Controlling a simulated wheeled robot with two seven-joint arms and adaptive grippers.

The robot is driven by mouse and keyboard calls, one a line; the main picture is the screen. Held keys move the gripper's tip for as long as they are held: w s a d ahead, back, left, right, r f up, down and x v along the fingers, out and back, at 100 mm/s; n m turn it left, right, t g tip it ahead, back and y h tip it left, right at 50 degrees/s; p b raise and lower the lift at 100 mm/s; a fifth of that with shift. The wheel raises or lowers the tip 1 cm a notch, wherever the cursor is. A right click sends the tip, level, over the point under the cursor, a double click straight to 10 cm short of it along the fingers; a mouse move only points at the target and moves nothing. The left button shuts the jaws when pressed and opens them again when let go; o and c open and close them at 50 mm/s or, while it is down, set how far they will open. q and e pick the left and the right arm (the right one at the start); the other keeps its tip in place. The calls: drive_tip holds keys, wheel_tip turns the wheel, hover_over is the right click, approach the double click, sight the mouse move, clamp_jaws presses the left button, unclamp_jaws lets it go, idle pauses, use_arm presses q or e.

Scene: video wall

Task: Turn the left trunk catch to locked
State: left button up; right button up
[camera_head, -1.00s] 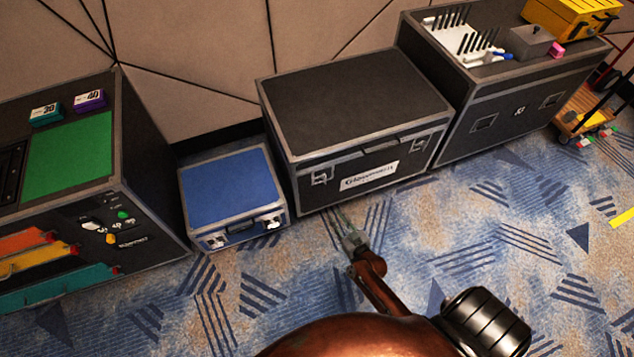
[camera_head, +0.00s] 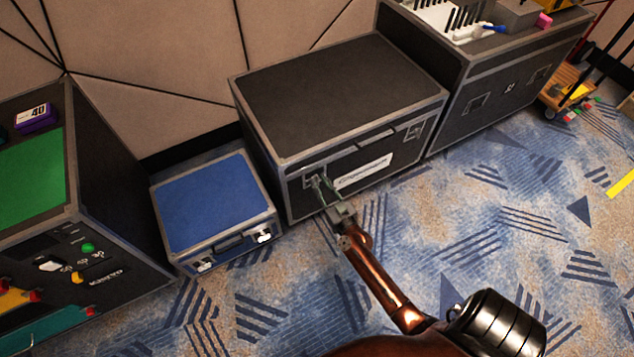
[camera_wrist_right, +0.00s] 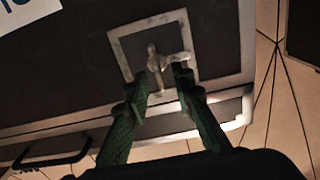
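The black trunk (camera_head: 340,95) with metal edges stands against the wall in the head view. Its left catch (camera_head: 308,181) is on the front face, partly hidden by my right gripper (camera_head: 322,190). The right wrist view shows the catch's metal plate (camera_wrist_right: 123,40) with a small winged turn piece (camera_wrist_right: 153,57). The green fingers of my right gripper (camera_wrist_right: 167,76) are apart, with their tips at the turn piece. I cannot tell whether they touch it. The right catch (camera_head: 413,131) is clear. My left gripper is not in view.
A blue case (camera_head: 213,202) stands close on the left of the trunk. A larger black case (camera_head: 500,95) stands on its right. A black console with a green top (camera_head: 32,180) is at far left. The patterned carpet (camera_head: 480,225) in front is free.

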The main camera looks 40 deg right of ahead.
drive_tip(key=shift+w+d, duration=0.1)
drive_tip(key=shift+w, duration=0.15)
drive_tip(key=shift+c, duration=0.5)
drive_tip(key=c, duration=0.5)
drive_tip(key=shift+r, duration=0.1)
drive_tip(key=shift+r, duration=0.1)
